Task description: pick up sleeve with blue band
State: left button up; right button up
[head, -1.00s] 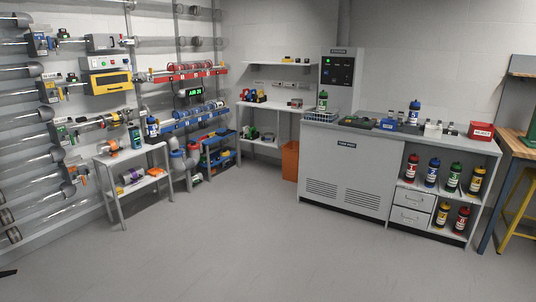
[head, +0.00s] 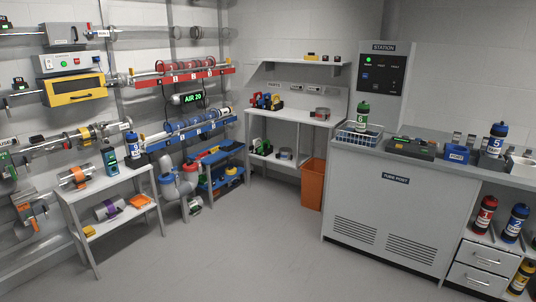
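I cannot clearly make out a sleeve with a blue band. A grey sleeve with an orange band (head: 74,177) lies on top of the small table at the left. A grey sleeve with a purple band (head: 107,209) lies on that table's lower shelf. A blue rack (head: 200,131) on the wall holds tubes with blue parts. Neither of my grippers is in view.
The small table (head: 150,182) stands at the left wall. A blue shelf cart (head: 218,181) and an orange bin (head: 313,184) stand at the back. The tube post cabinet (head: 395,215) is at the right. Open grey floor lies in the middle.

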aim_at(284, 154)
jog(key=i, duration=4.9)
